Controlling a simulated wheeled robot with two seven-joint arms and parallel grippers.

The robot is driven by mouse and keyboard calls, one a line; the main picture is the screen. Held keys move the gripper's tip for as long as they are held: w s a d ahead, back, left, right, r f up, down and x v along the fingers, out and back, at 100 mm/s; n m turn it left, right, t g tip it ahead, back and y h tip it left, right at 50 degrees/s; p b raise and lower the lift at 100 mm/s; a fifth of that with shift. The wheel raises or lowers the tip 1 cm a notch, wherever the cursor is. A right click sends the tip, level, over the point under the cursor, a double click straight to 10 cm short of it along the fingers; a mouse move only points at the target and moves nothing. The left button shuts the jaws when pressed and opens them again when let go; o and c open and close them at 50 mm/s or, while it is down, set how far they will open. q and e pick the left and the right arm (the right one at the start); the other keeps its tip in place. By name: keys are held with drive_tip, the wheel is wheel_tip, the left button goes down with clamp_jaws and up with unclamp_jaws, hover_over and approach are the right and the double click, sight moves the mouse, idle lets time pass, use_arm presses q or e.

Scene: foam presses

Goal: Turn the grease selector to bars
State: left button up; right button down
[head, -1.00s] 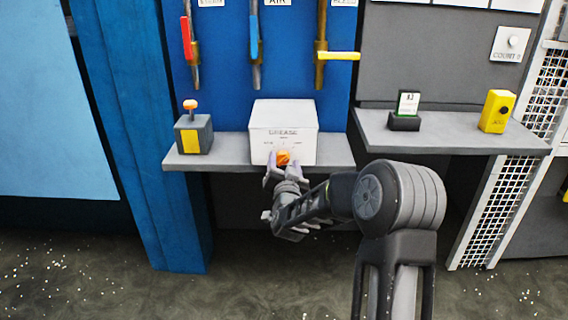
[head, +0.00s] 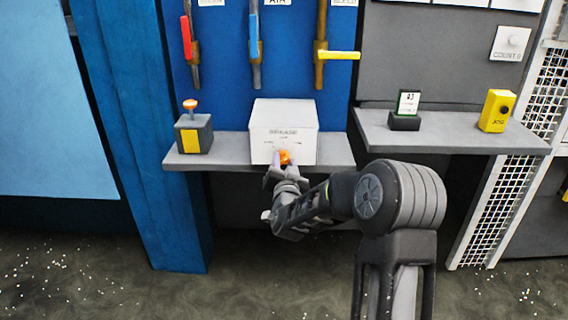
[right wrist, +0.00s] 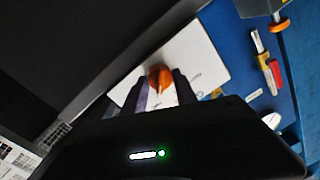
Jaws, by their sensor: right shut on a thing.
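The grease selector is a white box (head: 283,120) marked GREASE, standing on a grey shelf in the head view. An orange knob (head: 285,157) sits low on its front face. My right gripper (head: 284,164) is shut on this knob, with a finger on either side. The right wrist view shows the orange knob (right wrist: 160,77) between the fingers against the white face (right wrist: 192,62). The small lettering around the knob is too blurred to read, so I cannot tell which setting it points to. My left gripper is not in view.
Left of the box is a grey block (head: 193,133) with an orange button. Levers with red (head: 187,37), blue (head: 254,27) and yellow (head: 338,55) handles hang above. A card stand (head: 405,120) and a yellow box (head: 497,110) stand on the right shelf (head: 450,135).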

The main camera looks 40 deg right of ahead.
drive_tip(key=shift+n, duration=0.4)
drive_tip(key=n, duration=0.3)
drive_tip(key=shift+r, duration=0.1)
drive_tip(key=n+p, duration=0.1)
drive_tip(key=n, duration=0.2)
drive_tip(key=shift+n+g, duration=0.3)
drive_tip(key=n+p, duration=0.2)
drive_tip(key=n, duration=0.3)
drive_tip(key=shift+w+a+r+p, duration=0.1)
drive_tip(key=shift+r+p, duration=0.05)
drive_tip(key=shift+p, duration=0.25)
drive_tip(key=n+p, duration=0.2)
drive_tip(key=n, duration=0.1)
drive_tip(key=shift+n+g+h+p, duration=0.3)
drive_tip(key=shift+n+p, duration=0.2)
drive_tip(key=shift+n, duration=0.4)
drive_tip(key=c, duration=1)
unclamp_jaws()
